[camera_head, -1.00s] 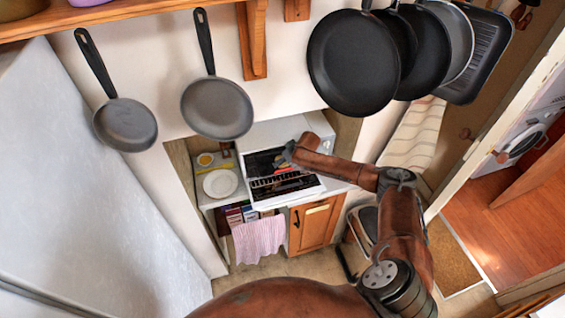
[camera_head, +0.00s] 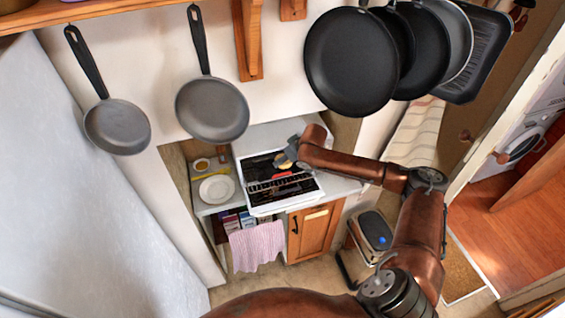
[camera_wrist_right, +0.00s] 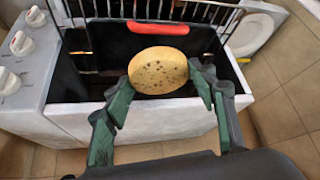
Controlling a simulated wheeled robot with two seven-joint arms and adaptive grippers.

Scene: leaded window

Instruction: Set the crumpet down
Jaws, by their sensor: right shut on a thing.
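My right gripper (camera_wrist_right: 158,85) is shut on the crumpet (camera_wrist_right: 158,70), a round, pale golden disc with a pitted face. Its green-padded fingers grip the crumpet at both sides. In the head view, the gripper (camera_head: 290,152) is over the open white oven (camera_head: 242,178), and the crumpet (camera_head: 283,164) is a small tan patch below it. The oven's wire rack and dark inside lie behind the crumpet in the wrist view. A white plate (camera_head: 217,189) lies on the counter left of the oven. My left gripper is not in view.
A red strip (camera_wrist_right: 158,27) shows by the oven rack. A small dish (camera_head: 201,164) and a yellow-handled utensil stand behind the plate. Several pans hang above, including a black pan (camera_head: 351,62). A pink towel (camera_head: 257,246) hangs below the counter. A bin (camera_head: 372,232) stands right of the cupboard.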

